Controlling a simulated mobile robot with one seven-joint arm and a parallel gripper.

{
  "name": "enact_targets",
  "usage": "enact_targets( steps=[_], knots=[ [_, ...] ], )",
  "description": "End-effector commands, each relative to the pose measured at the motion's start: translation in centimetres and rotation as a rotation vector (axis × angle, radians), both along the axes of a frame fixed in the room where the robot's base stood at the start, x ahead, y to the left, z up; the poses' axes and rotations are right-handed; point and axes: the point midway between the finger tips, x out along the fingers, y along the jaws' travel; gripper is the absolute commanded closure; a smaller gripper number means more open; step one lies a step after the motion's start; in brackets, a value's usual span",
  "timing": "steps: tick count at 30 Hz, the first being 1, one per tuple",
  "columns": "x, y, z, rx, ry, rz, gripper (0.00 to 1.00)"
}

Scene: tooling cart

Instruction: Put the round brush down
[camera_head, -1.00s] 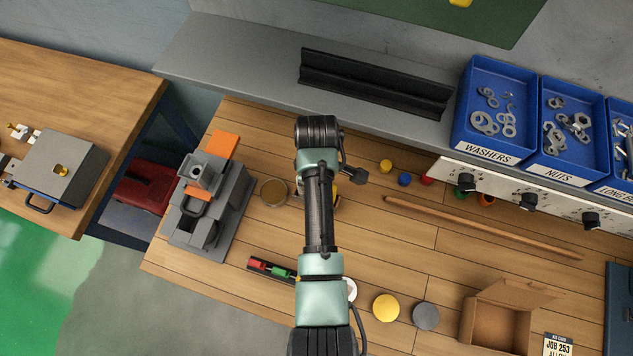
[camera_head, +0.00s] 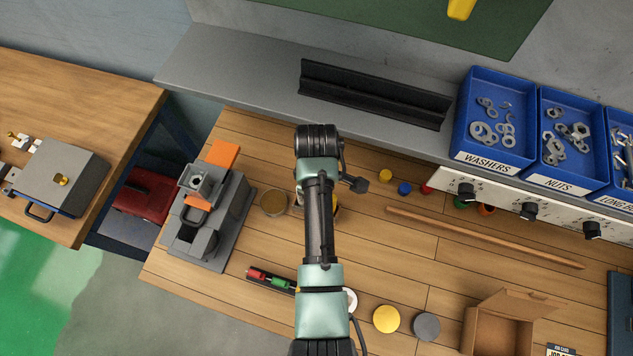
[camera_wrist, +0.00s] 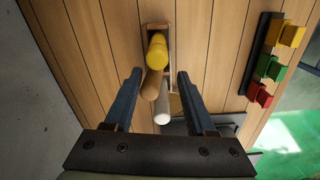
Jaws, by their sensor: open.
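In the wrist view a small holder (camera_wrist: 155,30) stands on the wooden bench with several handles in or against it: a yellow-ended one (camera_wrist: 157,52), a tan wooden one (camera_wrist: 151,86) and a white-ended one (camera_wrist: 162,117). I cannot tell which is the round brush, as no bristles show clearly. My gripper (camera_wrist: 159,74) is open, its two dark fingers apart on either side of the handles, with nothing clamped. In the head view my arm hides the gripper and most of the holder; only a bit of yellow (camera_head: 335,202) shows beside the arm.
A grey vise (camera_head: 208,220) with orange parts and a round brown tin (camera_head: 274,203) stand left of my arm. A clip rack (camera_head: 270,279) lies in front. A wooden rod (camera_head: 480,237), yellow disc (camera_head: 386,319), grey disc (camera_head: 426,326) and open carton (camera_head: 497,335) lie right.

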Motion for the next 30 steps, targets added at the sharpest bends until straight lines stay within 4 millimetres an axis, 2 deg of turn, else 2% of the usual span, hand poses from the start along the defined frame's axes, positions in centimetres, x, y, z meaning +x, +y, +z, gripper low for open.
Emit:
enact_targets(
  steps=[5, 15, 21, 30],
  knots=[
    [0.2, 0.0, 2.9, 0.000, -0.007, -0.001, 0.44],
    [0.0, 0.0, 10.5, 0.000, 0.001, -0.001, 0.44],
    [0.0, 0.0, 11.3, 0.000, 0.001, -0.001, 0.44],
    [0.0, 0.0, 11.3, 0.000, 0.001, -0.001, 0.44]
  ],
)
